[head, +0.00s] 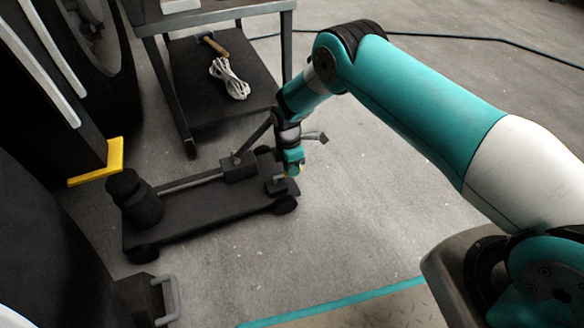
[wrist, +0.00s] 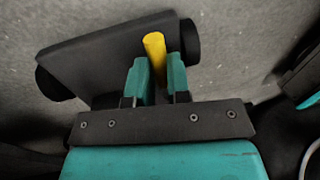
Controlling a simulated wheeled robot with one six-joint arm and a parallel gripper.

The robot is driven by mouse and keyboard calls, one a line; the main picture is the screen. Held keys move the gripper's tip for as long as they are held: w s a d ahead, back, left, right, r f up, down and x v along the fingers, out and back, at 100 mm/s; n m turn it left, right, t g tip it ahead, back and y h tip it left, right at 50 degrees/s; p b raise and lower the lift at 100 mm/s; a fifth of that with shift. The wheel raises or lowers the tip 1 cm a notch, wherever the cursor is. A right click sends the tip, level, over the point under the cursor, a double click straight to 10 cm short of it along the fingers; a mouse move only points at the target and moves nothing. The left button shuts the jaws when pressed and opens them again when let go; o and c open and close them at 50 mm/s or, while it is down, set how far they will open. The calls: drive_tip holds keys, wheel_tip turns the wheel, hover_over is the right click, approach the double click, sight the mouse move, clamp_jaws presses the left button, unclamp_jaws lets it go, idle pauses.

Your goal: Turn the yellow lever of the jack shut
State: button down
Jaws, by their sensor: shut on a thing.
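The jack (head: 205,210) is a low, dark wheeled trolley on the floor, with a round black post at its left end. My gripper (head: 292,170) reaches down to the jack's right end. In the wrist view my gripper (wrist: 158,66) has its two teal fingers on either side of the yellow lever (wrist: 154,45) and is shut on it. The lever's rounded end sticks out past the fingertips, over the dark jack body (wrist: 95,65).
A yellow bracket (head: 100,165) and a large wheel stand at left. Bare floor (head: 370,190) lies to the right.

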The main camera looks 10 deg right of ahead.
drive_tip(key=c, duration=1.1)
unclamp_jaws()
drive_tip(key=r+p, duration=0.2)
drive_tip(key=r, duration=0.2)
drive_tip(key=w+r+p, duration=0.1)
drive_tip(key=r, duration=0.2)
drive_tip(key=w+r+p, duration=0.1)
drive_tip(key=r+p, duration=0.1)
drive_tip(key=r, duration=0.2)
drive_tip(key=shift+w+a+r+p, duration=0.15)
drive_tip(key=shift+a+r+p, duration=0.05)
drive_tip(key=shift+r+p, duration=0.15)
